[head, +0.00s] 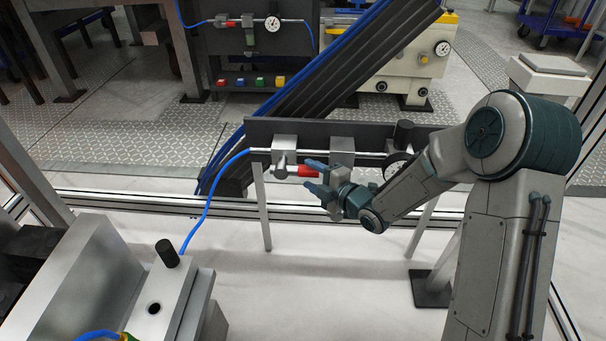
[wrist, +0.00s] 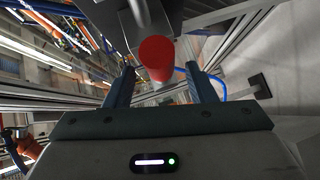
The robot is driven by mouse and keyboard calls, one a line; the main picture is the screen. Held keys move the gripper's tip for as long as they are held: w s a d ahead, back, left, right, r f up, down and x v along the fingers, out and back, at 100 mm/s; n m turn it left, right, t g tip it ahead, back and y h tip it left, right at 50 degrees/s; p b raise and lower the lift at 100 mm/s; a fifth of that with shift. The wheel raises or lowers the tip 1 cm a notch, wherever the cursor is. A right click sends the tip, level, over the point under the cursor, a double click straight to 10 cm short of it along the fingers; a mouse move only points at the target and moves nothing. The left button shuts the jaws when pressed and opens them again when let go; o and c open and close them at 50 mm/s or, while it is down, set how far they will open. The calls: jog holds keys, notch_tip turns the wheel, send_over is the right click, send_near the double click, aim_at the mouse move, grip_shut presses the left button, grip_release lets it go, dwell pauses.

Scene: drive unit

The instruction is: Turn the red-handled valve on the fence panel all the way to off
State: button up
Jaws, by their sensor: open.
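The valve's red handle (head: 304,171) lies roughly level along the pipe on the dark fence panel (head: 262,132), pointing right from a grey valve body (head: 284,163). My gripper (head: 315,175) is at the handle's right end, with its blue fingers pointing left. In the wrist view the red handle (wrist: 156,58) shows end-on between the two open fingers of my gripper (wrist: 160,82). The fingers stand apart on either side of it, with a gap visible to each. How deep the handle sits between the fingertips is hard to tell.
A blue hose (head: 205,205) runs from the pipe's left end. A second grey block (head: 342,146) and a dark round gauge (head: 398,165) sit right of the valve, close to my arm. A metal block (head: 165,300) stands at the lower left. The floor below the panel is clear.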

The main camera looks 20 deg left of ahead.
aim_at(295, 170)
jog(key=shift+x, duration=1.8)
grip_shut()
